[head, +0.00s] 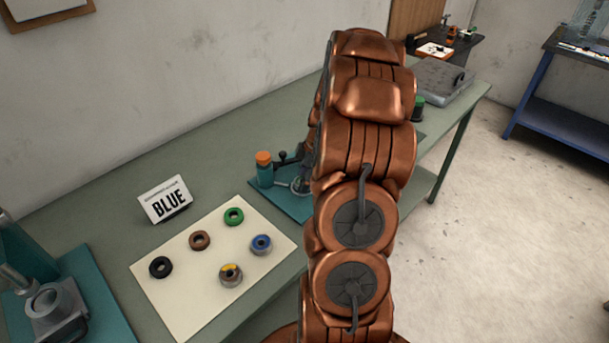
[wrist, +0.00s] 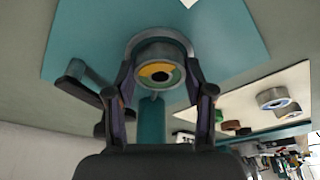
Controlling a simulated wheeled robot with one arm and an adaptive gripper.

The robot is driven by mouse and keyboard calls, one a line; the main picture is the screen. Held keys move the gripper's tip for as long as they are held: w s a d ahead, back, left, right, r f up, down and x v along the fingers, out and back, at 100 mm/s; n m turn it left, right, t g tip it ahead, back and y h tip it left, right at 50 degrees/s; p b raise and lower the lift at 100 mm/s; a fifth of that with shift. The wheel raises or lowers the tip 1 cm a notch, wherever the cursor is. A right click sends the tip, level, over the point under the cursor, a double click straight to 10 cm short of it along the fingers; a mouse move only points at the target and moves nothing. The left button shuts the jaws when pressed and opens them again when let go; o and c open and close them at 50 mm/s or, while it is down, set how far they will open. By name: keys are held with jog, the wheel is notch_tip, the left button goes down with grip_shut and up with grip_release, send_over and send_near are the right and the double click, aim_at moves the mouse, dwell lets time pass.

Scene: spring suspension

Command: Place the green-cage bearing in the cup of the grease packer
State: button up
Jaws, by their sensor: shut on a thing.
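My gripper (wrist: 160,88) is shut on a bearing (wrist: 158,72) in the wrist view. The bearing has a grey outer ring, a yellow and pale greenish face and a dark centre. The grease packer (head: 264,170) has a teal base and an orange-capped post in the head view, partly hidden behind my arm. Its teal base plate (wrist: 82,50) lies under the held bearing in the wrist view. A round grey rim shows around the bearing; I cannot tell whether the bearing is seated in the cup. The head view hides my gripper.
A cream mat (head: 185,304) carries black, brown and green rings, a blue-cage bearing (head: 261,244) and a yellow-marked bearing (head: 231,275). A teal-based press (head: 60,305) is at left. A dark lever (wrist: 82,86) is near my gripper.

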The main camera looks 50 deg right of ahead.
jog(key=shift+f, duration=0.1)
jog(key=shift+f+b, duration=0.15)
jog(key=shift+b, duration=0.15)
jog(key=o, duration=1.4)
jog(key=shift+b+v, duration=1.65)
jog(key=shift+v, duration=4.5)
